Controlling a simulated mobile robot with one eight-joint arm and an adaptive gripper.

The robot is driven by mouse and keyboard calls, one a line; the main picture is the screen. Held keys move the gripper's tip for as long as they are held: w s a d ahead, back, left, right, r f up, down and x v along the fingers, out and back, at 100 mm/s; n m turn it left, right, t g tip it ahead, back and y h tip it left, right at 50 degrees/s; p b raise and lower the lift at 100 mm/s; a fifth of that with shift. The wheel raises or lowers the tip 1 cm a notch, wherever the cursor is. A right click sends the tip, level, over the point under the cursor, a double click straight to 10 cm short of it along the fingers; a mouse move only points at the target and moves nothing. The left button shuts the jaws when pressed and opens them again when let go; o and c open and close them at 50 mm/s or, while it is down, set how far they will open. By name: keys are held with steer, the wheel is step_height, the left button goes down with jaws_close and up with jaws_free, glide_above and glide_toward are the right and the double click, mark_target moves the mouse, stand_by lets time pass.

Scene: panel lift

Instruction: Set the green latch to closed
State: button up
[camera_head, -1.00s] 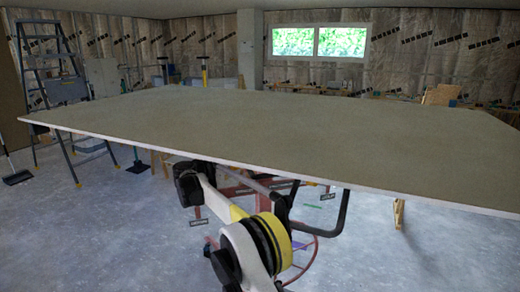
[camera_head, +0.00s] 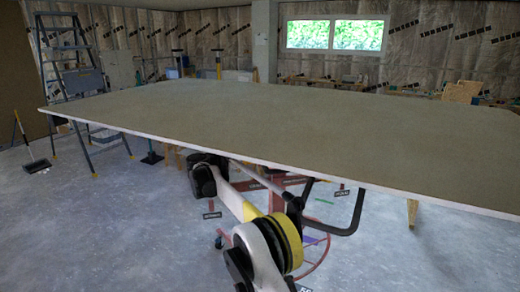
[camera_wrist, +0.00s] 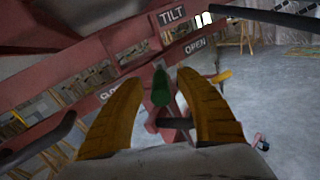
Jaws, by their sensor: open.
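The green latch (camera_wrist: 161,88) shows in the wrist view as a small upright handle on the red lift frame (camera_wrist: 90,105). It stands between the two yellow fingers of my gripper (camera_wrist: 159,78). The fingers are open, one on each side of the latch, with gaps visible; I cannot tell how deep it sits between them. The OPEN label (camera_wrist: 195,44) is up and right of the latch. A label starting "CLO" (camera_wrist: 109,92) is to the left, partly hidden by the left finger. In the head view my gripper is hidden.
A large flat panel (camera_head: 260,120) lies on top of the lift and covers much of the head view. The TILT label (camera_wrist: 173,16) is above the latch. Dark bars (camera_wrist: 270,18) cross near the upper right.

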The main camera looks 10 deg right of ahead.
steer(key=v, duration=1.2)
